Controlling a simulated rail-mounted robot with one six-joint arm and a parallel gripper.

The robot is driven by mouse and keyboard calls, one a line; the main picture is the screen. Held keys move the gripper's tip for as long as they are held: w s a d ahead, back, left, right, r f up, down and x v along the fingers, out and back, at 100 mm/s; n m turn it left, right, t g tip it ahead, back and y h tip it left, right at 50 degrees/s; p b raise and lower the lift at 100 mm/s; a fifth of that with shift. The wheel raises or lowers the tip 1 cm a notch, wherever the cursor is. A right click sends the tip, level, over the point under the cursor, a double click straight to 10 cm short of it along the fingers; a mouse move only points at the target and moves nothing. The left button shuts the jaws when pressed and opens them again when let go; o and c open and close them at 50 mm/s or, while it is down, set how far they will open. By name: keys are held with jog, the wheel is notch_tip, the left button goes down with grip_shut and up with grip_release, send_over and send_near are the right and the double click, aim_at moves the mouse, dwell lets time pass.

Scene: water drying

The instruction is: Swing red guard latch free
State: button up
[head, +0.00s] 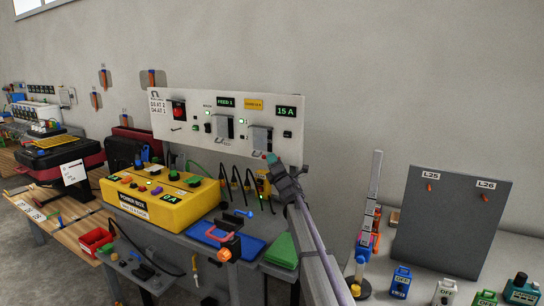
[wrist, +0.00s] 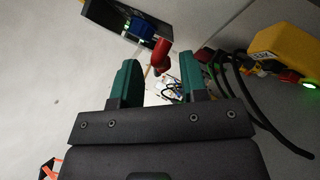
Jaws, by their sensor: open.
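The white wall panel (head: 292,128) carries switches, small displays and a red button (head: 178,109) at its left. My gripper (head: 273,163) is at the panel's lower right part, below the right switch unit (head: 260,138). In the wrist view my gripper (wrist: 159,61) is open, with two dark green fingers apart. A red latch-like piece (wrist: 161,50) shows between the fingertips, nearer the right finger. I cannot tell whether either finger touches it. The lower end of the red piece and what it is fixed to are not clear.
A yellow power box (head: 158,196) stands on the bench left of my arm. Black cables (head: 236,178) hang below the panel; they also show in the wrist view (wrist: 240,100). A grey board (head: 450,220) stands on the right table. Bare wall lies right of the panel.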

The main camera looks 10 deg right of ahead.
jog(key=shift+x, duration=0.8)
grip_shut()
